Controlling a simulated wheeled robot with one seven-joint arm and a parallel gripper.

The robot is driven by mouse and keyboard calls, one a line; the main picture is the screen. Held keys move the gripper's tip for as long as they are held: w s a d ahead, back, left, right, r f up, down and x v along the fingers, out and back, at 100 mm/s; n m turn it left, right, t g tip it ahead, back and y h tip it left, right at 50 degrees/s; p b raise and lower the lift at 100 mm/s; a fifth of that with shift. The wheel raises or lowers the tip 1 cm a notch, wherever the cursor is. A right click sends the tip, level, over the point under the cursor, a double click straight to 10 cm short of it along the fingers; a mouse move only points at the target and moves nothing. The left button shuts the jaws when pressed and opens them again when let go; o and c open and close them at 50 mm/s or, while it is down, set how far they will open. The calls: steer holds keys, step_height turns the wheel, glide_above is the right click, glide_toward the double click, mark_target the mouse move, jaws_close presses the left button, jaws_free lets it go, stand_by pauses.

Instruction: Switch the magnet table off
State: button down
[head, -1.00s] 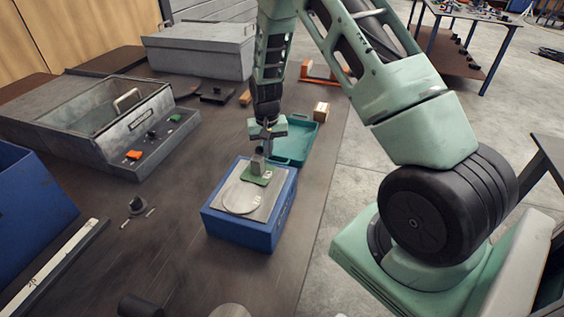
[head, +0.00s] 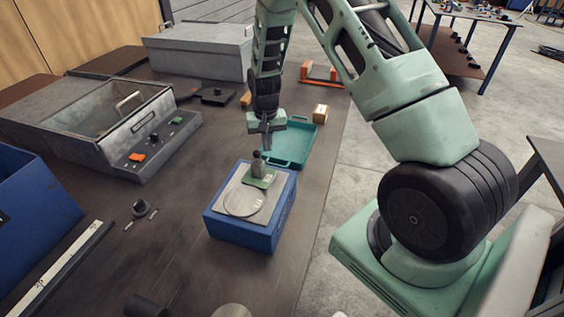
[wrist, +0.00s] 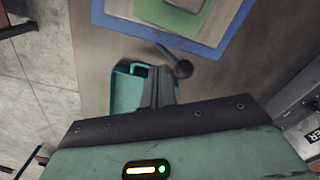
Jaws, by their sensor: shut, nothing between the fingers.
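The magnet table is a blue box (head: 240,232) with a grey top plate (head: 222,203), on the bench. A green patch (head: 269,181) on its top lies by the base of a short upright grey piece with a dark round knob (head: 257,155). The wrist view shows the blue edge (wrist: 120,22), the green patch (wrist: 207,22) and the dark ball knob (wrist: 182,70) on a thin stem. My gripper (head: 268,147) is just above and right of the knob. In the wrist view its fingers (wrist: 160,76) are together and empty, beside the knob; contact cannot be told.
A teal tray (head: 303,152) lies behind the box, under my gripper in the wrist view. A grey machine with orange and green buttons (head: 137,157) stands left. A small black knob (head: 139,207) sits on the bench. A blue bin (head: 35,215) is at far left.

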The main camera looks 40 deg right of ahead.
steer(key=r+p, duration=0.2)
steer(key=r, duration=0.1)
steer(key=s+r+p, duration=0.1)
steer(key=r, duration=0.1)
steer(key=shift+d+r, duration=0.15)
steer(key=shift+d, duration=0.2)
stand_by(0.4)
